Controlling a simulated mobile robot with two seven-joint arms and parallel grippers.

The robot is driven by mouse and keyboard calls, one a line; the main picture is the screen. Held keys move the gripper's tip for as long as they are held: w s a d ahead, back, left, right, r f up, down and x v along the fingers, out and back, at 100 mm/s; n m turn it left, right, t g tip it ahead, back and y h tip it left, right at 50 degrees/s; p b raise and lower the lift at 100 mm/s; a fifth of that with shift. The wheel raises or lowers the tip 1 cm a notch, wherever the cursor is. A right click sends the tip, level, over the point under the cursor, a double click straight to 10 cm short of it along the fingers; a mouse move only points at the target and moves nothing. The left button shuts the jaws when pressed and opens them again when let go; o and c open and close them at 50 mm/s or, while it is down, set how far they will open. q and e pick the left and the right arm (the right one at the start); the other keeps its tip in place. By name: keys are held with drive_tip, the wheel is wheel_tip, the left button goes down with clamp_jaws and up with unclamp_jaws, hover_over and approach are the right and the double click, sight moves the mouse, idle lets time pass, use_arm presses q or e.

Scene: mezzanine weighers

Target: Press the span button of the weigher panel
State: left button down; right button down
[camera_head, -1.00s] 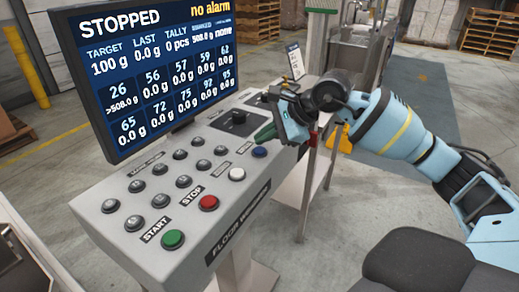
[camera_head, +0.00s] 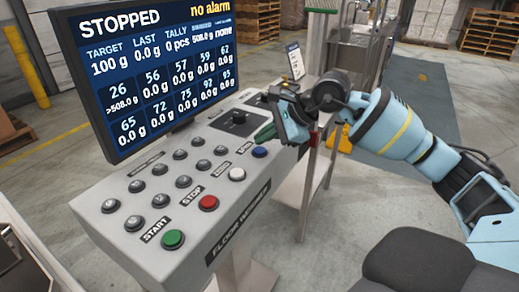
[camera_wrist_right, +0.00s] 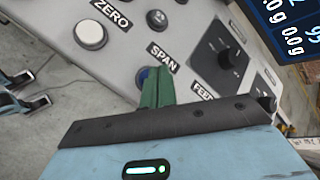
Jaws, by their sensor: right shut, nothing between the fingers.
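The weigher panel (camera_head: 165,225) is a sloped grey console with labelled buttons. The span button (camera_head: 260,152) is the blue one near its right edge. In the right wrist view the SPAN label (camera_wrist_right: 162,57) is clear, and the blue button (camera_wrist_right: 142,76) is partly hidden behind my green fingertips. My right gripper (camera_head: 266,132) is shut and empty, its fingertips over the panel just behind the button in the head view. It also fills the lower part of the right wrist view (camera_wrist_right: 158,88). I cannot tell whether the tips touch the button.
The white zero button (camera_head: 237,174), red stop button (camera_head: 208,203) and green start button (camera_head: 172,239) line the front edge. A black rotary knob (camera_head: 239,117) is behind the fingertips. The screen (camera_head: 150,75) reads STOPPED and no alarm. A metal stand (camera_head: 318,180) is at right.

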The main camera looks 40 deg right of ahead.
sight(264, 150)
use_arm(q)
drive_tip(key=shift+f, duration=0.1)
use_arm(e)
drive_tip(key=shift+f, duration=0.15)
use_arm(q)
drive_tip(key=shift+s+f, duration=0.15)
drive_tip(key=shift+f, duration=0.05)
use_arm(e)
drive_tip(key=shift+f, duration=0.3)
use_arm(q)
drive_tip(key=shift+s+f+b, duration=0.25)
drive_tip(key=shift+f+b, duration=0.1)
drive_tip(key=shift+b, duration=0.2)
use_arm(e)
drive_tip(key=shift+f, duration=0.45)
use_arm(q)
drive_tip(key=shift+w+r+p, duration=0.4)
drive_tip(key=shift+r+p, duration=0.15)
drive_tip(key=shift+r, duration=0.1)
use_arm(e)
drive_tip(key=shift+r, duration=0.85)
